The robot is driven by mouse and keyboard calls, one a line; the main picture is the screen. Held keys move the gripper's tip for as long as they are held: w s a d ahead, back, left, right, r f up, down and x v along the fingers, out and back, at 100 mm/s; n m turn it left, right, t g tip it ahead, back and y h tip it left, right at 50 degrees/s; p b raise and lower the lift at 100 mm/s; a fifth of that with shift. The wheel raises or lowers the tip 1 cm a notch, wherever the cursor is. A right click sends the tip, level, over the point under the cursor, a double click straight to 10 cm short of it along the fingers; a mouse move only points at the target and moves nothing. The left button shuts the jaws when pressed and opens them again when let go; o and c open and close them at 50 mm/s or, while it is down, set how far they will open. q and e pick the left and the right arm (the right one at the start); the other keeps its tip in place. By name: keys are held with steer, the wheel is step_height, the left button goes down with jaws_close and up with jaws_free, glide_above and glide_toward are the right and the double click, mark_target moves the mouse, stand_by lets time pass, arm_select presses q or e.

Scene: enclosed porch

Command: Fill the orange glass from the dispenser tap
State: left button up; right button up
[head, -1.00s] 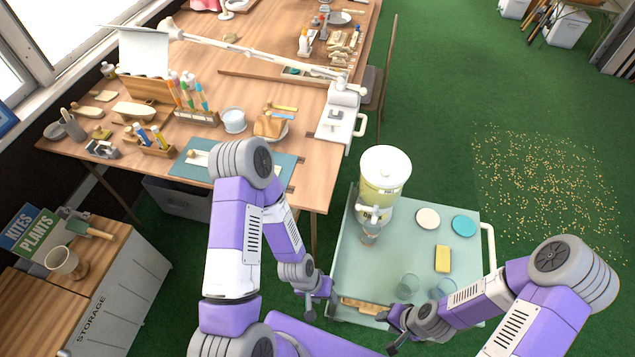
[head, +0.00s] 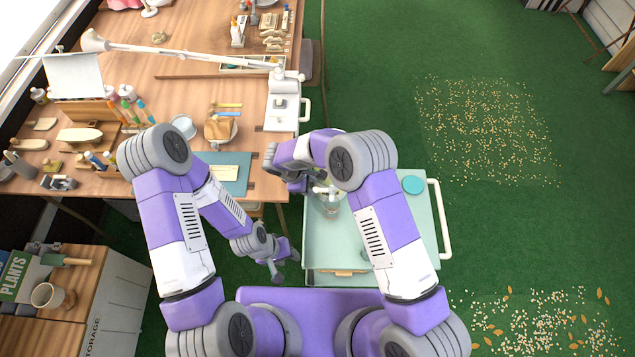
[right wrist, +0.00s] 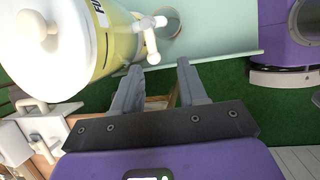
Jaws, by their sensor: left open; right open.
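The dispenser (right wrist: 118,42) has a yellowish body and a white lid, and fills the upper left of the right wrist view. Its white tap (right wrist: 150,38) points over a clear-looking glass (right wrist: 172,22), which also shows in the head view (head: 331,208); I cannot tell whether its tint is orange. My right gripper (right wrist: 158,76) is open and empty, just beside the tap and apart from it. In the head view my right gripper (head: 281,170) is left of the dispenser, which my arm mostly hides. My left gripper (head: 279,266) is open and empty, left of the cart.
The pale green cart (head: 335,245) has a white handle (head: 441,220) on its right. A teal disc (head: 413,185) lies on it. My right arm hides much of its top. The cluttered wooden desk (head: 190,85) stands at left.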

mark_target(320, 189)
steer(key=x, duration=0.4)
steer(key=w+x, duration=0.1)
steer(key=x, duration=0.1)
steer(key=shift+w+d+f, duration=0.1)
steer(key=shift+d+f, duration=0.15)
steer(key=shift+d, duration=0.05)
jaws_close()
